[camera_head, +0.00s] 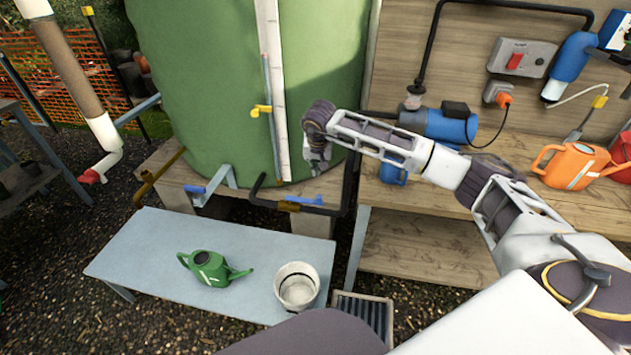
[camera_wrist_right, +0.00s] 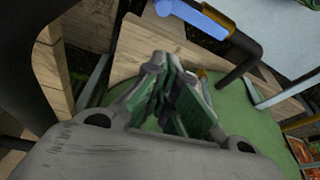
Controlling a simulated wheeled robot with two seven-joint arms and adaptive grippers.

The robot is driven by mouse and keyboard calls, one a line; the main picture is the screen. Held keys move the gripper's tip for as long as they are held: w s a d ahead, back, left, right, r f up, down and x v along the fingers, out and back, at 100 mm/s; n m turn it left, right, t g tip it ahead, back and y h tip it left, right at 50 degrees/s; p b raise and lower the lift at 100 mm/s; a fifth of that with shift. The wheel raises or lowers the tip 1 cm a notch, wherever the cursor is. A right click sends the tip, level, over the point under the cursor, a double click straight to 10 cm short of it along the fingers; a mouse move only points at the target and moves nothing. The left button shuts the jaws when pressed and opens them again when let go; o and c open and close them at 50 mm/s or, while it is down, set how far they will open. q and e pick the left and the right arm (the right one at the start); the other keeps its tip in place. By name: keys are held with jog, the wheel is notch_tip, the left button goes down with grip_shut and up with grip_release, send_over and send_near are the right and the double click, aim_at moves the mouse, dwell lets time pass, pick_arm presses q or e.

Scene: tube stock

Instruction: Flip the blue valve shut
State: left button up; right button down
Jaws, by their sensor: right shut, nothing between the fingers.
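A valve with a blue lever (camera_head: 305,200) and a brass body (camera_head: 288,206) sits on a black pipe below the green tank. The lever lies roughly along the pipe, pointing right. A blue lever (camera_wrist_right: 207,17) beside a black pipe also shows at the top of the right wrist view. My right gripper (camera_head: 318,165) is shut and empty, in front of the tank's lower right, above and apart from the blue lever. Its fingers (camera_wrist_right: 172,95) show in the wrist view. My left gripper is not in view.
The green tank (camera_head: 215,85) stands on a wooden base. A grey bench (camera_head: 150,250) in front holds a green watering can (camera_head: 207,268) and a white bucket (camera_head: 297,286). A blue pump (camera_head: 445,125) stands on the wooden shelf at right.

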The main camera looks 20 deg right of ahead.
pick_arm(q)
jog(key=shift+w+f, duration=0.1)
pick_arm(e)
jog(key=shift+w+d+r, duration=0.15)
jog(key=shift+d+r, duration=0.2)
jog(key=shift+d, duration=0.35)
jog(key=shift+f, duration=0.15)
jog(key=shift+x, duration=5)
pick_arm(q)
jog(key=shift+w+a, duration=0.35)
pick_arm(e)
jog(key=s, duration=0.1)
jog(key=s+a, duration=0.1)
jog(key=s, duration=0.1)
jog(key=shift+s+a, duration=0.35)
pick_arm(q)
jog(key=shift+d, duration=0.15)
